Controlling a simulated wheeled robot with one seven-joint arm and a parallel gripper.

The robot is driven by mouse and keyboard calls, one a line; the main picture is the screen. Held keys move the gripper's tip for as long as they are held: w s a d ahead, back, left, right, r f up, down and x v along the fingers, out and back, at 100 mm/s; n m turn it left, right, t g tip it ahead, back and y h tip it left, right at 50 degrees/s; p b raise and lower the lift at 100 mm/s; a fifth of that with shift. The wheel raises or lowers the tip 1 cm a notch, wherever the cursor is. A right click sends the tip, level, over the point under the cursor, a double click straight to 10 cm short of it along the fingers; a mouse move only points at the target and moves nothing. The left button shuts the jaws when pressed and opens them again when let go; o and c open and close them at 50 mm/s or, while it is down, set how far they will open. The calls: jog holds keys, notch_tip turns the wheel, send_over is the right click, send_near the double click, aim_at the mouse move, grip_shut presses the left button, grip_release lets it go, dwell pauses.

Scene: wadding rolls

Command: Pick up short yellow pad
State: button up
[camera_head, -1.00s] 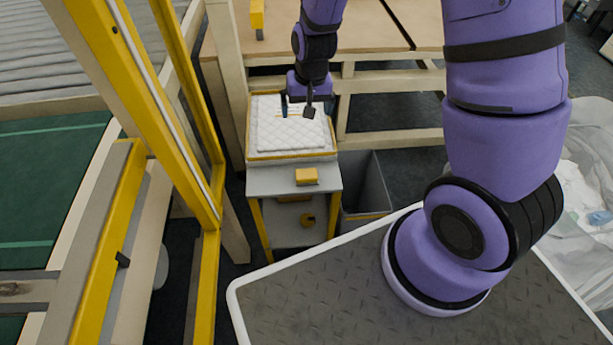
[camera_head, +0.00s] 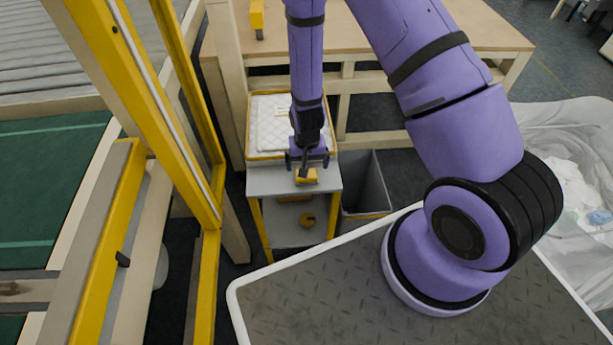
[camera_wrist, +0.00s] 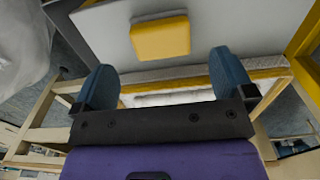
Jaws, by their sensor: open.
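The short yellow pad (camera_head: 309,177) lies on the front part of the small grey stand's top (camera_head: 265,181). In the wrist view the pad (camera_wrist: 160,38) is a yellow block on the grey surface, ahead of the fingertips and between their lines. My gripper (camera_head: 307,163) is over the stand just behind the pad and partly covers it in the head view. In the wrist view my gripper (camera_wrist: 165,72) has its two blue fingers wide apart with nothing between them. The pad looks apart from the fingers; the exact height above it is hard to tell.
A yellow-edged tray (camera_head: 250,157) with white quilted wadding (camera_head: 270,130) sits on the stand behind the pad. A grey bin (camera_head: 365,185) stands to the right. A yellow frame post (camera_head: 150,95) rises at left. A wooden table (camera_head: 480,35) is behind.

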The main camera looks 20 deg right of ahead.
aim_at(312, 177)
jog(key=shift+f, duration=2.95)
jog(key=c, duration=0.9)
